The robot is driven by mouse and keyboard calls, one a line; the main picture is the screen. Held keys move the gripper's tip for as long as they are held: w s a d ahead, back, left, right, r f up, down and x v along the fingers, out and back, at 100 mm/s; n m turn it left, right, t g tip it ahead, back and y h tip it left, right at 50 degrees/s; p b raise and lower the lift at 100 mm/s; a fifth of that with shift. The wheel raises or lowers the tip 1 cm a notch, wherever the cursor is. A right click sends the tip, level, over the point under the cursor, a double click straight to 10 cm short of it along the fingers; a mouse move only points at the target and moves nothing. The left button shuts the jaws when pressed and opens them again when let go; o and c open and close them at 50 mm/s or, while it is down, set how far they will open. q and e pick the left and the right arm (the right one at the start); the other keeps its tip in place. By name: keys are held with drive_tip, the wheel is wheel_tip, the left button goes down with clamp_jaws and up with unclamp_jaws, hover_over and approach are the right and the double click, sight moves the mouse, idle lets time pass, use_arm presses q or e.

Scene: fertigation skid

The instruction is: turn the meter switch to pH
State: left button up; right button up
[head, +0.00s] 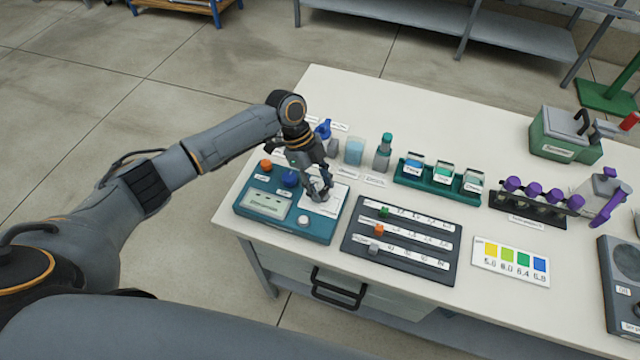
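The meter (246,224) is a teal box near the left front corner of the table. It has a small pale display (267,204), an orange knob (266,164), a blue knob (290,179) and a round white button (303,220). My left gripper (321,195) points down over the white panel (325,208) at the meter's right side. Its fingertips are at or just above this panel and hide what is between them, so the switch and its setting cannot be made out. I cannot tell whether the fingers touch anything. My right gripper is out of view.
A dark slider board (400,255) lies close to the meter's right. Behind stand a beaker (354,151), a bottle (383,153) and a green rack (411,182) of jars. A colour chart (511,260) and purple-capped vials (533,191) are further right.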

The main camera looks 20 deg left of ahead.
use_arm(q)
drive_tip(key=o, duration=0.4)
drive_tip(key=shift+c, duration=0.2)
drive_tip(key=v, duration=1.2)
drive_tip(key=shift+d, duration=0.1)
